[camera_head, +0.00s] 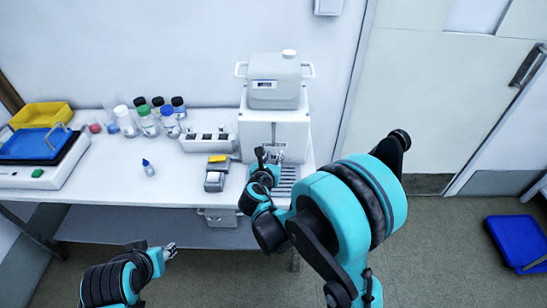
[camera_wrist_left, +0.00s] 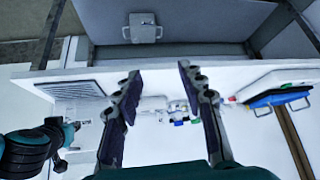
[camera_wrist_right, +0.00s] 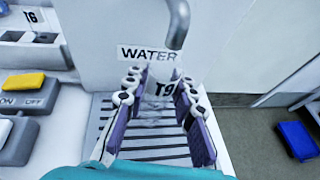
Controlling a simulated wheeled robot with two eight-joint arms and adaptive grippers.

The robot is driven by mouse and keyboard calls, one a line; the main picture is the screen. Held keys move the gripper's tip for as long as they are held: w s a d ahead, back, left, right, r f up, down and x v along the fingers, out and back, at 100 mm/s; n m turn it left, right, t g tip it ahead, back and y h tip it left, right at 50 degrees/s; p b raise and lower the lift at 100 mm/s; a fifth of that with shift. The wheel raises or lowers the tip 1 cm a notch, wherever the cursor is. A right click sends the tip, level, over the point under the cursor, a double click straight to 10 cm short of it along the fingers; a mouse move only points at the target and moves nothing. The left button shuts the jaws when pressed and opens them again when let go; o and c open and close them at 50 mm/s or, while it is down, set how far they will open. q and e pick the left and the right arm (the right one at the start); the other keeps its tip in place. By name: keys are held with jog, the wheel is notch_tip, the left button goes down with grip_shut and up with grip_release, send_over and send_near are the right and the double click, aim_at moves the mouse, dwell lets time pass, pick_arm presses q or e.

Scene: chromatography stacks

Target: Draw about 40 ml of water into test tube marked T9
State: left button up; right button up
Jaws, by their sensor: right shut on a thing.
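The pale test tube marked T9 (camera_wrist_right: 165,90) is held between the fingers of my right gripper (camera_wrist_right: 160,85), its label facing the right wrist camera. The grey spout (camera_wrist_right: 178,28) of the water dispenser (camera_head: 273,82) is just above and beyond the tube; I cannot tell if they line up exactly. A "WATER" label (camera_wrist_right: 147,53) is behind. I cannot make out any water level in the tube. In the head view my right gripper (camera_head: 268,158) is in front of the dispenser. My left gripper (camera_wrist_left: 160,78) is open and empty, in front of the table's edge.
A slotted drip grille (camera_wrist_right: 150,145) lies below the tube. An ON/OFF switch box (camera_wrist_right: 25,95) with a yellow rocker is to its left. A white rack (camera_head: 208,142), several capped bottles (camera_head: 148,122) and a small dropper bottle (camera_head: 148,168) stand left. The table's front middle is clear.

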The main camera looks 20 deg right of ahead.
dwell(0.3)
pick_arm(q)
grip_shut()
jog(key=w+d+r+m+g, duration=0.25)
jog(key=w+r+m, duration=0.25)
jog(key=w, duration=0.3)
jog(key=w+d+r+m+g, duration=0.1)
jog(key=w+d+r+m, duration=0.2)
jog(key=w+r+m, duration=0.3)
jog(key=w+d+f+m+g, duration=0.2)
jog(key=w+d+m, duration=0.2)
jog(key=w, duration=0.4)
jog(key=w+d+f+m+g, duration=0.1)
jog(key=w+d+f+m, duration=0.2)
jog(key=w+d+m, duration=0.2)
jog(key=w+m, duration=0.1)
jog(key=w, duration=0.1)
jog(key=shift+w+d+g, duration=0.15)
jog(key=shift+w+g, duration=0.2)
jog(key=shift+f, duration=0.1)
